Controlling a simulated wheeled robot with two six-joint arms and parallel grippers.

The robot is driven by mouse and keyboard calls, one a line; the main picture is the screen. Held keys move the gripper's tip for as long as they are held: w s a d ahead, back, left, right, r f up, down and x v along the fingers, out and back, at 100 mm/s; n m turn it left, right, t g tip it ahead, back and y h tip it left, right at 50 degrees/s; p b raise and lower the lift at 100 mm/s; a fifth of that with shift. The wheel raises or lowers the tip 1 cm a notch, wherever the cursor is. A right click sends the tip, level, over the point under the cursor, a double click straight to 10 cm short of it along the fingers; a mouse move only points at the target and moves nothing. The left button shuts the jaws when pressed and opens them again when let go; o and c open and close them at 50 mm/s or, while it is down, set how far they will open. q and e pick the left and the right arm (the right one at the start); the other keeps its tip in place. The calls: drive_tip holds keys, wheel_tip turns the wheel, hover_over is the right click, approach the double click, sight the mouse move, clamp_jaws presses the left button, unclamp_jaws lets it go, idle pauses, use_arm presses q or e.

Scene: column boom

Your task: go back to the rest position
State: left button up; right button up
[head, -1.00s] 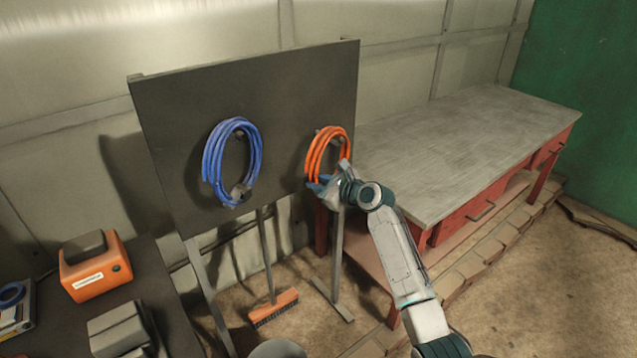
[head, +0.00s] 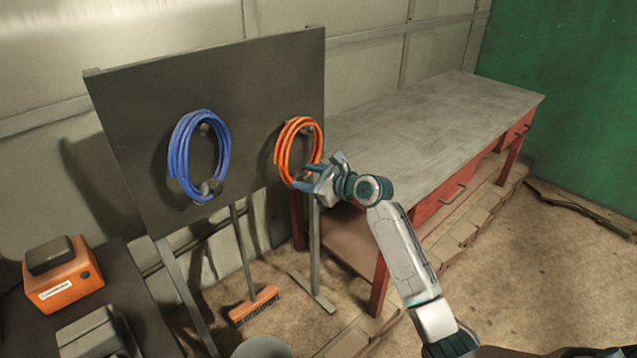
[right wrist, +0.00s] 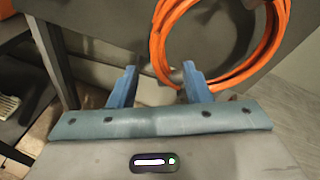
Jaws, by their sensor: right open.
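My right gripper (head: 318,170) is in front of the lower right part of the orange coil on the dark board. Its two blue fingers are apart and nothing is between them; in the right wrist view the open gripper (right wrist: 160,85) points at the lower part of the orange coil. The orange coil (head: 282,155) hangs on a peg on the board, and it also fills the upper middle of the right wrist view (right wrist: 157,45). I cannot tell the exact gap between fingers and coil. My left gripper is not in view.
A blue coil (head: 175,150) hangs left on the dark board (head: 240,80). A grey-topped red workbench (head: 440,130) stands right of it. A broom (head: 255,304) stands below. An orange box (head: 62,285) sits on a dark table (head: 140,290). Floor at right is mostly clear.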

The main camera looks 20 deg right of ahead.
drive_tip(key=v, duration=0.4)
drive_tip(key=s+d+f+n+g+h, duration=0.1)
drive_tip(key=s+d+f+n+h, duration=0.15)
drive_tip(key=f, duration=1.05)
drive_tip(key=s+d+f+n+g+h+b, duration=0.1)
drive_tip(key=s+d+f+n+g, duration=0.15)
drive_tip(key=f, duration=0.95)
drive_tip(key=s+d+f+n+h, duration=0.2)
drive_tip(key=s+f, duration=0.1)
drive_tip(key=f, duration=1)
drive_tip(key=s+f+n+g+h, duration=0.2)
drive_tip(key=s+f+n+g, duration=0.3)
drive_tip(key=s+f, duration=1.3)
drive_tip(key=s+a+f+n+g, duration=0.1)
drive_tip(key=s+f+n, duration=0.3)
drive_tip(key=s, duration=0.8)
drive_tip(key=s+a+f+n+g+b, duration=0.1)
drive_tip(key=s+f+n, duration=0.4)
drive_tip(key=s, duration=0.7)
drive_tip(key=s+a+f+n+g, duration=0.1)
drive_tip(key=s+f+n, duration=0.4)
drive_tip(key=s, duration=0.7)
wheel_tip(320, 180, down, 3)
drive_tip(key=shift+r+h, duration=0.15)
drive_tip(key=shift+h, duration=0.2)
drive_tip(key=shift+a+g, duration=0.1)
drive_tip(key=shift+g, duration=0.15)
